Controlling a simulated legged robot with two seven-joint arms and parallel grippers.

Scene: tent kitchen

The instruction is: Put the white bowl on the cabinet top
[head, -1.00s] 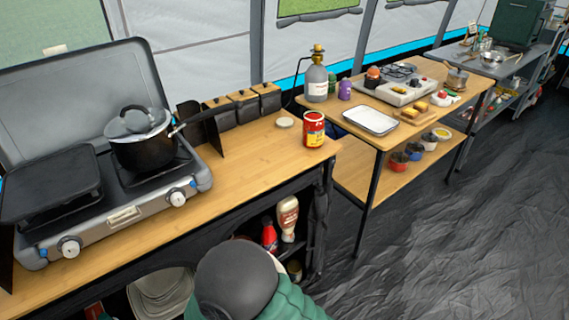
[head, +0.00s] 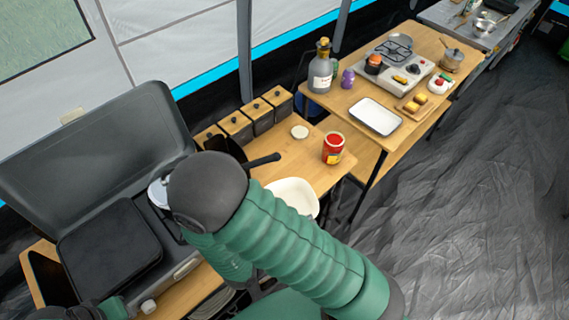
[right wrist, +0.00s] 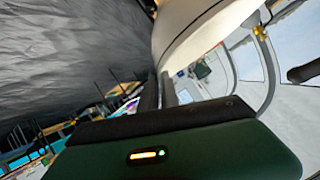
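The white bowl (head: 294,196) shows beside my right arm at the front edge of the wooden cabinet top (head: 308,160), partly hidden by the arm. In the right wrist view the bowl (right wrist: 195,28) is large and close, its pale side tilted above the fingers. My right gripper (right wrist: 160,88) appears shut on the bowl's rim; the exact contact is hard to see. In the head view the arm hides most of this gripper. A piece of my left arm shows at the bottom left edge, but its gripper does not.
A grey camping stove (head: 115,245) with a pot fills the left of the cabinet top. A second table holds a white tray (head: 376,116).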

